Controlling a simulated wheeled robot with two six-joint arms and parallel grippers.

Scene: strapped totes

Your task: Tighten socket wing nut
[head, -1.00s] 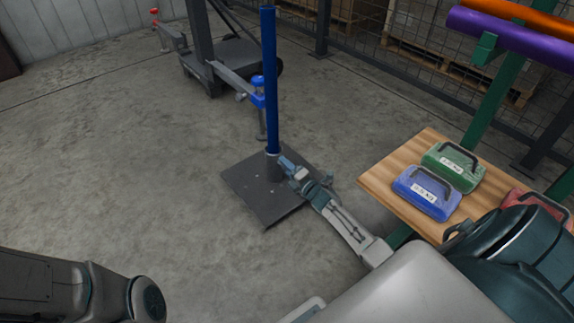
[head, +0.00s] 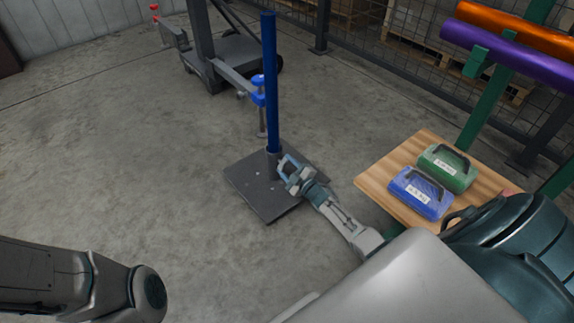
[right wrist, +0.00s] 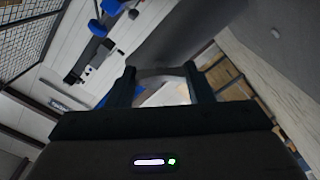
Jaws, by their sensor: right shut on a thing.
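A tall blue pole (head: 269,80) stands upright in a short dark socket (head: 273,158) on a dark square base plate (head: 262,204) on the floor. My right gripper (head: 283,164) is beside the socket, on its right, low over the plate. Its two fingers show as a spread pair, and they also show in the right wrist view (right wrist: 163,84). A pale grey piece shows between them there. It is at the wing nut's place, but the nut is too small and hidden to make out clearly. My left gripper is out of view; only the arm shows at lower left.
A wooden table (head: 378,182) at right holds a blue case (head: 422,192) and a green case (head: 446,167). A wheeled stand (head: 222,62) with a blue clamp (head: 258,90) is behind the pole. Orange and purple bars (head: 510,57) are at upper right. Floor at left is clear.

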